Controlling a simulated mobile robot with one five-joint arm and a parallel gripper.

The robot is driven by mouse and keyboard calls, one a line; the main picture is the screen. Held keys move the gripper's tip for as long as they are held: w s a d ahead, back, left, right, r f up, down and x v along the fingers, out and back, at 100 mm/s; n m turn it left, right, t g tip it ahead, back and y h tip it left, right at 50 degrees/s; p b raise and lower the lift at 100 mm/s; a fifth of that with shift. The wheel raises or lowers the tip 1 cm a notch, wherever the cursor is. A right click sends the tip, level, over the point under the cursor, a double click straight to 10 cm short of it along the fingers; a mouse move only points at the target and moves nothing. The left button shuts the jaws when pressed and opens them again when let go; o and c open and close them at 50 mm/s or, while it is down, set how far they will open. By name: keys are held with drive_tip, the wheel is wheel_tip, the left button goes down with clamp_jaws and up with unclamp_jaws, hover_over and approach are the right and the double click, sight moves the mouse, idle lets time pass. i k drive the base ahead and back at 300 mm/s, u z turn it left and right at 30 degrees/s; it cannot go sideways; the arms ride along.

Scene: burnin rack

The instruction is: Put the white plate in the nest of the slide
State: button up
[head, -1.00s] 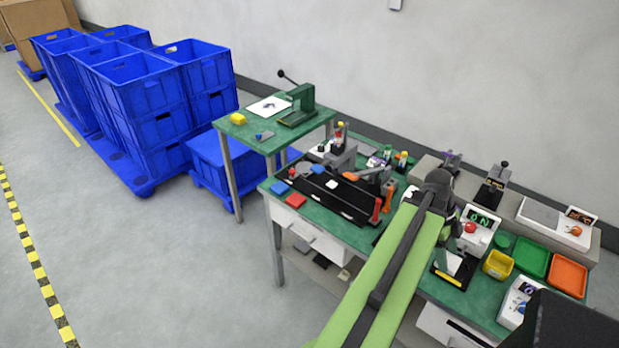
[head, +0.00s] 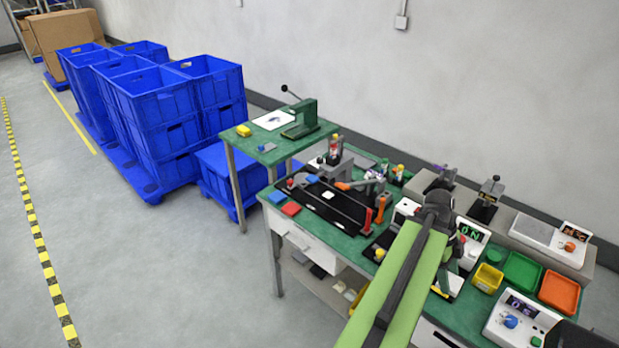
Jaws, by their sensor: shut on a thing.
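A small white piece (head: 328,195) lies on a long black fixture (head: 340,213) at the left part of the green workbench. It looks like a flat plate, but it is too small to tell if this is the white plate of the task. I cannot pick out the slide's nest for certain. My green arm reaches in from the bottom, its dark elbow joint standing over the middle of the bench. My gripper is hidden behind the arm, so its jaws and anything in them do not show.
A red block (head: 291,209) and a blue block (head: 277,197) lie left of the black fixture. Yellow (head: 488,278), green (head: 521,271) and orange (head: 559,290) bins stand at the right. A green press (head: 302,120) stands on the side table. Blue crates (head: 155,125) stack at the left; floor before them is clear.

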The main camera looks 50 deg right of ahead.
sight(303, 179)
drive_tip(key=u, duration=0.25)
drive_tip(key=i, duration=0.9)
